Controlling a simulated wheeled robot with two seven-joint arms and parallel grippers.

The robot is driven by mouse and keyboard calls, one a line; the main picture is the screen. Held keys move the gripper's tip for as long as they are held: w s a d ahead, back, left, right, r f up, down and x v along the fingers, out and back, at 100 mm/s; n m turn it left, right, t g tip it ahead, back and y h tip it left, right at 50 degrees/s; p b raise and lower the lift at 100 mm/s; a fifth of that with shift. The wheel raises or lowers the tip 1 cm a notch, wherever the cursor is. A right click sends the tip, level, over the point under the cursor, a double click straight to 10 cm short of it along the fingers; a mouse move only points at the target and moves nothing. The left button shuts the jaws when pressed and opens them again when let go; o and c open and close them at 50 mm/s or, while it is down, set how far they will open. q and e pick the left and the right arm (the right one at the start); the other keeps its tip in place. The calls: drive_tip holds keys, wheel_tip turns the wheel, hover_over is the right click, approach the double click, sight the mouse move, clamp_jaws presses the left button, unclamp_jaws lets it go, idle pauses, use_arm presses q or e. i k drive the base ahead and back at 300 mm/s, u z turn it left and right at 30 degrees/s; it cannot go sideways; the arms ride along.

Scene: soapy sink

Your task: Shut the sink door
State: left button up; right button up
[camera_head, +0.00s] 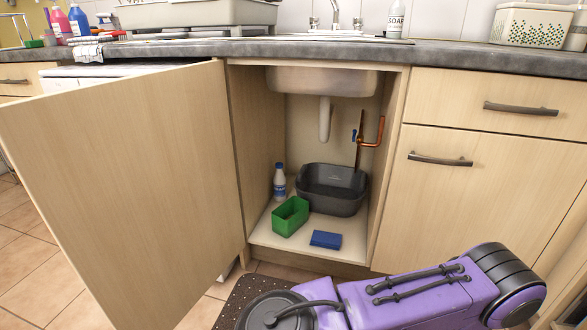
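The sink door (125,190) is a pale wood panel. It stands wide open on the left, swung out from the left side of the sink cabinet (312,258), and its inner face shows. The cabinet interior is exposed under the steel sink basin (320,80). No handle shows on the open door. Neither of my grippers is in view.
Inside the cabinet are a dark tub (332,190), a green box (290,217), a blue sponge-like block (326,240), and a white bottle (279,183). All appear inside the front edge. A dark mat (233,300) lies on the tiled floor in front.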

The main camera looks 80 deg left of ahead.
sight(133, 178)
drive_tip(key=z, duration=0.45)
drive_tip(key=k, duration=2.75)
drive_tip(key=u, duration=1.75)
drive_tip(key=i, duration=0.55)
drive_tip(key=z, duration=0.05)
